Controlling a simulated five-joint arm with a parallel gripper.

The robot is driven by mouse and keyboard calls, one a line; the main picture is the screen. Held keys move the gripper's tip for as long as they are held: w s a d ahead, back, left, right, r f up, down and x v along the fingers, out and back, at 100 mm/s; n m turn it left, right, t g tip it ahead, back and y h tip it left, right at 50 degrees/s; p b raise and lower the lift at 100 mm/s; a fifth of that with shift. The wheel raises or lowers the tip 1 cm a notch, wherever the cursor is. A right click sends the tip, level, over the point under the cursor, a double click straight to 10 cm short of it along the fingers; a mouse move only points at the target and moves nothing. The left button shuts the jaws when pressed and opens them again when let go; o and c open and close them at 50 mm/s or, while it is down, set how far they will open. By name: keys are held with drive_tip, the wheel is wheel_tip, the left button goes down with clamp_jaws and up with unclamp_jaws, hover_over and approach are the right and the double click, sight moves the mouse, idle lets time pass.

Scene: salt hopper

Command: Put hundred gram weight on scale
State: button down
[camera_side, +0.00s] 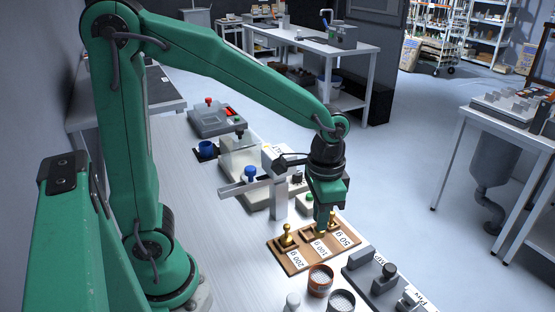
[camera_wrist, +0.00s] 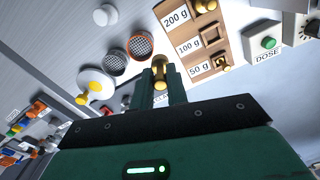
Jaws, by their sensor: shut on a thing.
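A wooden weight block (camera_side: 290,262) lies on the bench with places marked 200 g, 100 g and 50 g. My gripper (camera_side: 322,230) is just above its middle, pointing down. In the wrist view my gripper (camera_wrist: 161,80) is shut on a brass weight (camera_wrist: 160,66). The 100 g socket (camera_wrist: 210,35) looks empty, so the held weight is the hundred gram weight. The 200 g weight (camera_side: 286,236) and the 50 g weight (camera_wrist: 225,63) sit in their places. I cannot tell for sure which device is the scale.
Two mesh-topped round pots (camera_side: 320,278) stand close in front of the block. A grey labelled unit (camera_side: 384,280) is to its right. A green DOSE button (camera_wrist: 268,42) is beside the block.

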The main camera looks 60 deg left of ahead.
wheel_tip(320, 180, up, 13)
drive_tip(key=w+a+n, duration=0.3)
drive_tip(key=a+n, duration=0.1)
drive_tip(key=a, duration=0.3)
drive_tip(key=w+a+n, duration=0.3)
drive_tip(key=a, duration=0.3)
drive_tip(key=s+a+n, duration=0.2)
drive_tip(key=a+n, duration=0.4)
drive_tip(key=a, duration=0.6)
drive_tip(key=s+a+n, duration=0.2)
drive_tip(key=a+n, duration=0.3)
drive_tip(key=a, duration=0.7)
drive_tip(key=shift+w+a+f, duration=0.1)
drive_tip(key=shift+w+f, duration=0.05)
drive_tip(key=shift+f, duration=10.5)
